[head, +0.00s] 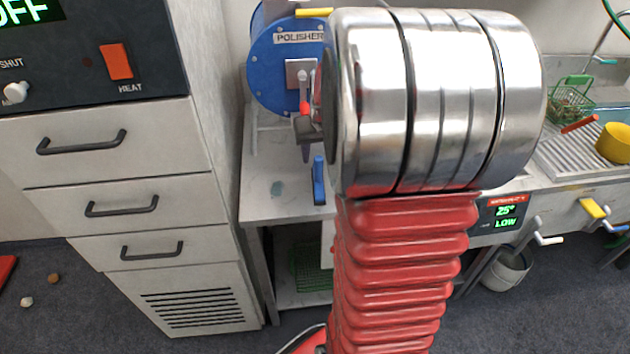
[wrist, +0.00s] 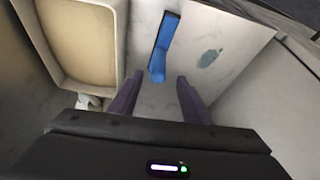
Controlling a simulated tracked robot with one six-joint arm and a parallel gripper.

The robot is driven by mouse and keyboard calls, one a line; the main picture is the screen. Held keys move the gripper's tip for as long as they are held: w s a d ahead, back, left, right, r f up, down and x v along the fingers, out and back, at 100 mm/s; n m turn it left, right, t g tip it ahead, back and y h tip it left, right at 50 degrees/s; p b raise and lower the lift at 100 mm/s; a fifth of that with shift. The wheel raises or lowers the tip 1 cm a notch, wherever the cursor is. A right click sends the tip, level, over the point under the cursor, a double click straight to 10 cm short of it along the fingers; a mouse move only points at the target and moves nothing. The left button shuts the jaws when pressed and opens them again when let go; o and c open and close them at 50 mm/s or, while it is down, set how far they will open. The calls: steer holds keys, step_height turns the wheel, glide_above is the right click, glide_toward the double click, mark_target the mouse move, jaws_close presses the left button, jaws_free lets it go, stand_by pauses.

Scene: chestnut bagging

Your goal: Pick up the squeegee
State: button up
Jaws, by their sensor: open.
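The blue item I take to be the squeegee (head: 319,182) lies on the grey bench top, below the blue polisher in the head view. In the wrist view the same blue item (wrist: 163,45) runs from the top middle down to a rounded end between my fingertips. My gripper (wrist: 159,78) is open, with its two purple fingers apart and nothing held. In the head view part of my gripper (head: 306,146) shows above the squeegee, mostly hidden behind my arm. Whether the fingers touch the squeegee cannot be told.
The blue polisher (head: 277,58) stands behind the squeegee. A grey drawer cabinet (head: 150,180) bounds the left. A beige tray-like hollow (wrist: 84,40) lies left in the wrist view. A sink unit (head: 570,155) is at right.

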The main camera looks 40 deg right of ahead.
mark_target(318, 158)
steer(key=shift+x, duration=2.6)
steer(key=shift+d, duration=0.15)
steer(key=shift+c, duration=0.3)
jaws_close()
